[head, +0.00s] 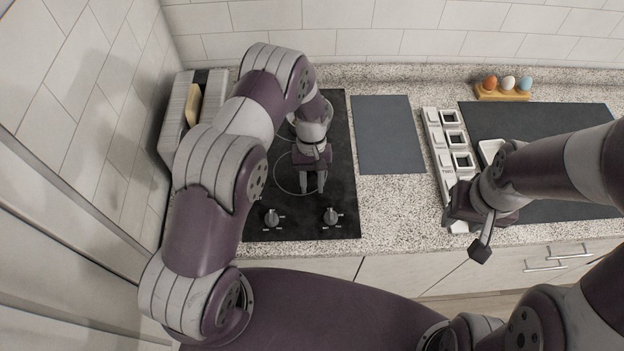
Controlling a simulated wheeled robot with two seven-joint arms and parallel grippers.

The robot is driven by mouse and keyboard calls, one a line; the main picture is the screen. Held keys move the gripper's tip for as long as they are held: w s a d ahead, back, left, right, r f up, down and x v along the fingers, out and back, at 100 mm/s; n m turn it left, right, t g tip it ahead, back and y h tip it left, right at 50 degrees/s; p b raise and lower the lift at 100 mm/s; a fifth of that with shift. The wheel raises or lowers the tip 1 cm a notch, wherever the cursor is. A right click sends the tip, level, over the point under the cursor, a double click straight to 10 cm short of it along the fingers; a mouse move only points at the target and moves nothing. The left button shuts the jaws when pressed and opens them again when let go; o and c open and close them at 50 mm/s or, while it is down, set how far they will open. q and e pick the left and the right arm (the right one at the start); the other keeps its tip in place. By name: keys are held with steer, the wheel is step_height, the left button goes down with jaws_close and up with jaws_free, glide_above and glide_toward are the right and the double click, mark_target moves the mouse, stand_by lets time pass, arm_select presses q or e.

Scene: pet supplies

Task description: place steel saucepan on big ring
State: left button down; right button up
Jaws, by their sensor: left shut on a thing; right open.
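My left gripper (313,184) points down over the black cooktop (338,130), with its fingertips over the big ring (279,187) at the front. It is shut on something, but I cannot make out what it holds. A smaller ring at the back is mostly covered by my arm. My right gripper (472,232) is open near the counter's front edge, right of the cooktop.
Two knobs, left (271,217) and right (331,216), stand at the cooktop's front. A toaster-like box (178,118) stands left. Right are a grey mat (388,136), a white labelled rack (434,137), a dark mat (550,125) and an egg holder (502,95).

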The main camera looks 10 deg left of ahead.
arm_select(q)
steer(key=c, duration=1)
jaws_free()
steer(key=shift+s, duration=0.15)
steer(key=shift+o, duration=1.1)
